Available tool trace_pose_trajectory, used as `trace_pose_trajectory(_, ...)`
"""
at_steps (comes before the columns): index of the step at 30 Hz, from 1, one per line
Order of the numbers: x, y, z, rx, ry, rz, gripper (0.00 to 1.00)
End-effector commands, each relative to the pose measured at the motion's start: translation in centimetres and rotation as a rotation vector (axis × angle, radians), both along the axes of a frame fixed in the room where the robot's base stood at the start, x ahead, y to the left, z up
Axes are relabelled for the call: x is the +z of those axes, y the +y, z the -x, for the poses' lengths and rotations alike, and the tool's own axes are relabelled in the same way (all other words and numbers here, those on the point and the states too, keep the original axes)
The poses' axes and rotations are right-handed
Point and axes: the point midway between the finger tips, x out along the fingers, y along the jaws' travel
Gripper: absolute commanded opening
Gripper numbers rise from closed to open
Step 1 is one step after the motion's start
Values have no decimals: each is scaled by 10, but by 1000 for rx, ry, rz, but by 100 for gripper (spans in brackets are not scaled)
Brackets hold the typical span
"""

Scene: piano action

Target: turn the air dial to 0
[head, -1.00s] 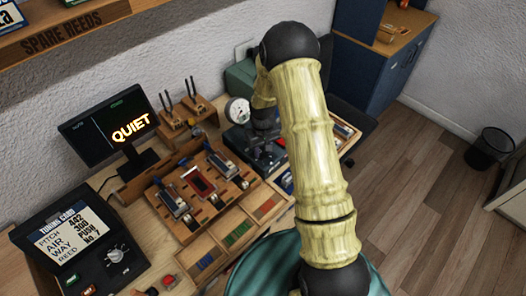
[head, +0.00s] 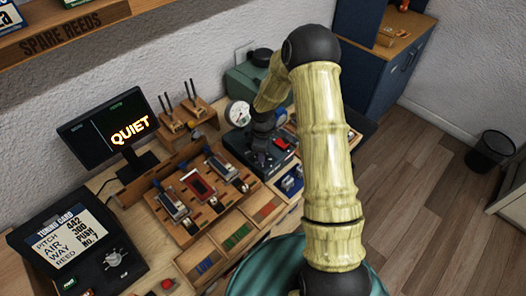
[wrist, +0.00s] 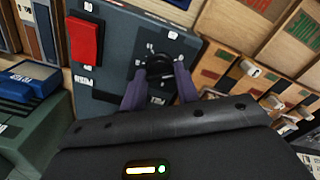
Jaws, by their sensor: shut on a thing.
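A dark round dial (wrist: 158,64), which I take for the air dial, sits on a blue-grey box (wrist: 117,52) with small white marks around it. The two purple-grey fingers of my gripper (wrist: 159,77) are shut on the dial from either side. The fingers hide part of the dial, and its pointer and numbers are too small to read. In the head view, my gripper (head: 261,146) reaches down onto the dark box (head: 236,146), and the dial is hidden there.
A rack of reed tools (head: 202,190) and trays lie to the left. A tuning card screen (head: 66,238) reads AIR 300. A monitor (head: 108,130) shows QUIET.

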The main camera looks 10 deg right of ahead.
Motion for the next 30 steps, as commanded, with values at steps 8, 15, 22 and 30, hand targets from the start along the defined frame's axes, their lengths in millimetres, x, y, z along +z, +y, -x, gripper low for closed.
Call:
trace_pose_trajectory(8, 2, 0, -2, 160, -8, 0, 8)
trace_pose_trajectory(15, 2, 0, -3, 212, -8, 0, 8)
trace_pose_trajectory(22, 2, 0, -3, 218, -8, 0, 8)
trace_pose_trajectory(30, 1, 0, -2, 217, -6, 1, 53)
